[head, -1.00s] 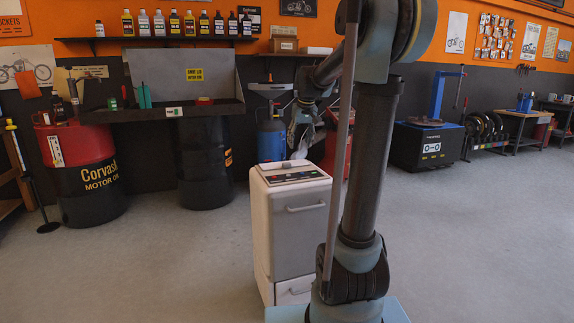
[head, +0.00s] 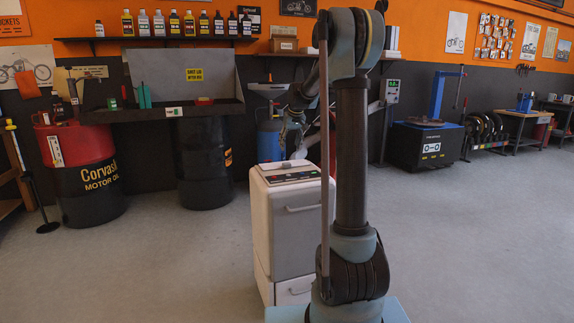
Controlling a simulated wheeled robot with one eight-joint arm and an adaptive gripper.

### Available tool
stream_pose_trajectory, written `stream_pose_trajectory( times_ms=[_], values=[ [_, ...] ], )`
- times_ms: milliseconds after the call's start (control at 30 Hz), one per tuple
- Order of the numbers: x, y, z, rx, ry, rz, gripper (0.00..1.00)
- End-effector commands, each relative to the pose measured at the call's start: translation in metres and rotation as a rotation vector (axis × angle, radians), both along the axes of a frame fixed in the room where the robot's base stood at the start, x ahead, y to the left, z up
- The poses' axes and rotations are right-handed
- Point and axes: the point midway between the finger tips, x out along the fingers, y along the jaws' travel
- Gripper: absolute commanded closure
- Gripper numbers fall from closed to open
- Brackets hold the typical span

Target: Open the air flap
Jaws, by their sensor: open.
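A white cabinet (head: 262,230) stands on the floor in the middle, with a grey front door (head: 298,245) that has a bar handle (head: 304,208). The door looks shut. A lower front panel (head: 296,290) has a handle of its own. I cannot tell which part is the air flap; no part is clearly marked as one. My gripper (head: 297,150) is small and partly hidden behind my arm. It appears just above or behind the cabinet's top panel with coloured buttons (head: 290,176), open and empty. I cannot tell whether it touches anything.
A red oil drum (head: 85,175) and a black drum (head: 203,165) under a sink-like bench (head: 160,110) stand at the left. A blue cylinder (head: 270,140) stands behind the cabinet. A black tyre machine (head: 425,145) is at the right. The right floor is clear.

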Motion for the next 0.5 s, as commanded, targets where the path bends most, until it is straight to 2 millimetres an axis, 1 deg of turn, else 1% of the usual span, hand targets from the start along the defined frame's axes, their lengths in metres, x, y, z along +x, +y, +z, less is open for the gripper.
stream_pose_trajectory(
  times_ms=[33,100,500],
  values=[
    [0.004,0.001,-0.009,0.0,0.0,0.0,0.47],
    [0.008,0.002,-0.02,0.0,0.0,0.0,0.47],
    [0.033,0.009,-0.082,0.0,0.0,0.0,0.47]
  ],
)
